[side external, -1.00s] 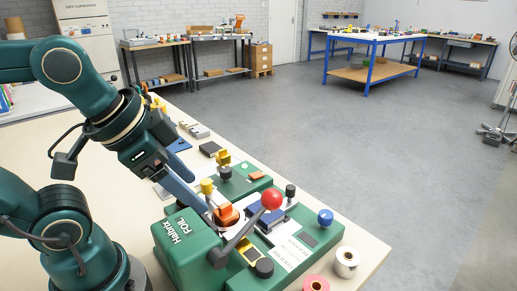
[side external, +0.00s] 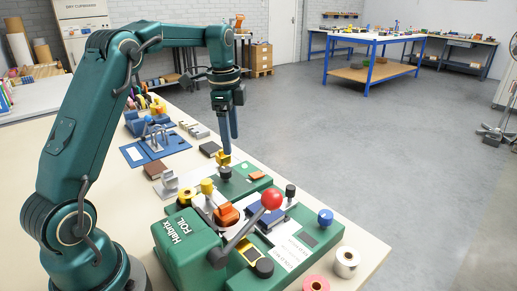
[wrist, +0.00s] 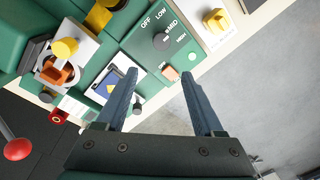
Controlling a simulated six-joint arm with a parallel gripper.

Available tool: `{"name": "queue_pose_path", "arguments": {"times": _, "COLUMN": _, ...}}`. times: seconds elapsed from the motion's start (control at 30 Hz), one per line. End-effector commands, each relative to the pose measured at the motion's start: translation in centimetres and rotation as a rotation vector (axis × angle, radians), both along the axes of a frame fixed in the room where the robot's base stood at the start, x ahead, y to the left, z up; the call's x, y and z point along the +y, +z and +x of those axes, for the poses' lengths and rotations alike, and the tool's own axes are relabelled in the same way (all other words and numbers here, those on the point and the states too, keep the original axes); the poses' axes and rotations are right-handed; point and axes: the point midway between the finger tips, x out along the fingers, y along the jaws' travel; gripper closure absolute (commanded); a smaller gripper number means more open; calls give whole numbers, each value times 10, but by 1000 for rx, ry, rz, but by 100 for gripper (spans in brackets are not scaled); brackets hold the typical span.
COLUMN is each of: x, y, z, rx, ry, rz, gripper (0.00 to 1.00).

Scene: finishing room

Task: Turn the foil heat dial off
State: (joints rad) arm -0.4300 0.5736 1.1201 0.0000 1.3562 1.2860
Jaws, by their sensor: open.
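In the side view the dial (side external: 226,173) sits on the box behind the foil press (side external: 185,245). My gripper (wrist: 158,76) is open and empty, its two blue-grey fingers apart. In the side view my gripper (side external: 230,136) points down, above and slightly behind the dial, not touching it.
The press's lever with a red ball (side external: 271,199) rises in front of the box. Yellow knobs (side external: 207,186) and an orange part (side external: 227,214) stand near. A dark block (side external: 210,149) lies behind on the bench. The bench edge and open floor are to the right.

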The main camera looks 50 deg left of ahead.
Motion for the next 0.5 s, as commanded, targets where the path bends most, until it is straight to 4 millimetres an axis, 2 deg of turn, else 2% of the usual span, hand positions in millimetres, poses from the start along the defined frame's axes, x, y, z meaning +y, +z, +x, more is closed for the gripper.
{"name": "queue_pose_path", "arguments": {"times": 0.03, "x": 8, "y": -13, "z": 1, "rx": 23, "ry": 21, "rz": -11, "gripper": 31}}
{"name": "queue_pose_path", "arguments": {"times": 0.2, "x": 21, "y": -38, "z": -5, "rx": 77, "ry": 60, "rz": -38, "gripper": 31}}
{"name": "queue_pose_path", "arguments": {"times": 0.5, "x": 23, "y": -72, "z": -7, "rx": 86, "ry": 71, "rz": -42, "gripper": 31}}
